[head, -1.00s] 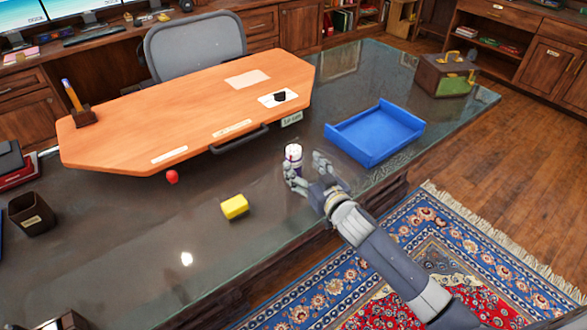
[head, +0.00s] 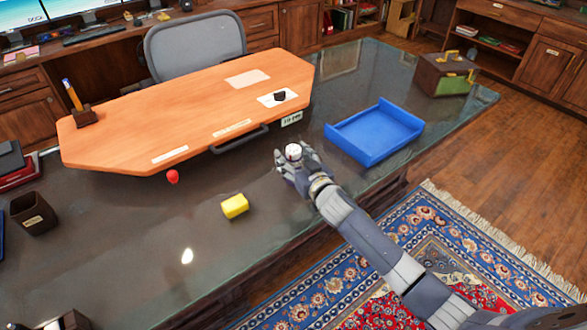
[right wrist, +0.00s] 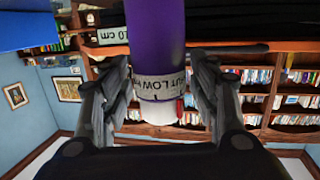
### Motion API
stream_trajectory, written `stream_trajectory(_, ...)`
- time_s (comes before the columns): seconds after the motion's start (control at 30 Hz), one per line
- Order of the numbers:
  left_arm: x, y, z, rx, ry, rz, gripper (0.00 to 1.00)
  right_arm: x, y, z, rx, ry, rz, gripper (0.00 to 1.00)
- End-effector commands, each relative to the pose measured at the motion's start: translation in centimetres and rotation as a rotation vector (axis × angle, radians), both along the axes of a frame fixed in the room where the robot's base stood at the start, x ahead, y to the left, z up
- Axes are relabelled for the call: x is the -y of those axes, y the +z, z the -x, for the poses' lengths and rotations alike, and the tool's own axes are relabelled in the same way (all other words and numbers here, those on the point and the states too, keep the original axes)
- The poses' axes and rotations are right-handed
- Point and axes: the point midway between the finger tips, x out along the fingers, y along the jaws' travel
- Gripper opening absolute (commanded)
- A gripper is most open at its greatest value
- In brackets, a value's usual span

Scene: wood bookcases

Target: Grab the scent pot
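The scent pot (head: 293,151) stands upright on the dark glass-topped desk, in front of the orange board. Its pale top shows in the head view. In the right wrist view the scent pot (right wrist: 158,40) is a purple cylinder with a white lettered band and a white end. My right gripper (head: 296,162) has one finger on each side of it.
A blue tray (head: 374,155) is right of the pot. A yellow block (head: 234,206) and a red ball (head: 172,177) lie to the left. The orange board (head: 190,110) stands behind with a handle. A box (head: 445,75) is at the far right end.

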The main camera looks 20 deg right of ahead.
Motion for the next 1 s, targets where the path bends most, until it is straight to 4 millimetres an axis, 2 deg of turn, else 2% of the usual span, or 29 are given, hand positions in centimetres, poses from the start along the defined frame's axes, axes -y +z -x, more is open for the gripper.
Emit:
stream_trajectory(0.03,0.0,0.0,0.0,0.000,0.000,0.000,0.55,0.0,0.0,0.0,0.000,0.000,0.000,0.36)
stream_trajectory(0.13,0.0,0.0,0.0,0.000,0.000,0.000,0.55,0.0,0.0,0.0,0.000,0.000,0.000,0.13)
stream_trajectory(0.17,0.0,0.0,0.0,0.000,0.000,0.000,0.55,0.0,0.0,0.0,0.000,0.000,0.000,0.09)
stream_trajectory(0.57,0.0,0.0,0.0,0.000,0.000,0.000,0.55,0.0,0.6,0.0,0.004,0.001,-0.002,0.09)
stream_trajectory(0.67,0.0,0.1,0.0,0.000,0.000,0.000,0.55,0.0,1.4,0.0,0.005,0.001,0.000,0.09)
stream_trajectory(0.8,0.0,0.1,0.0,0.000,0.001,0.000,0.55,0.0,3.8,0.0,0.009,0.002,0.000,0.09)
stream_trajectory(0.83,0.0,0.1,0.0,0.000,0.001,0.000,0.55,0.0,4.0,0.2,0.005,0.002,0.000,0.09)
stream_trajectory(0.87,0.0,0.0,0.0,0.000,0.001,0.000,0.55,-0.1,3.5,1.0,0.000,0.003,-0.001,0.09)
stream_trajectory(1.0,0.0,-0.3,0.0,0.000,0.001,0.000,0.55,0.1,3.7,4.2,0.000,0.003,-0.002,0.09)
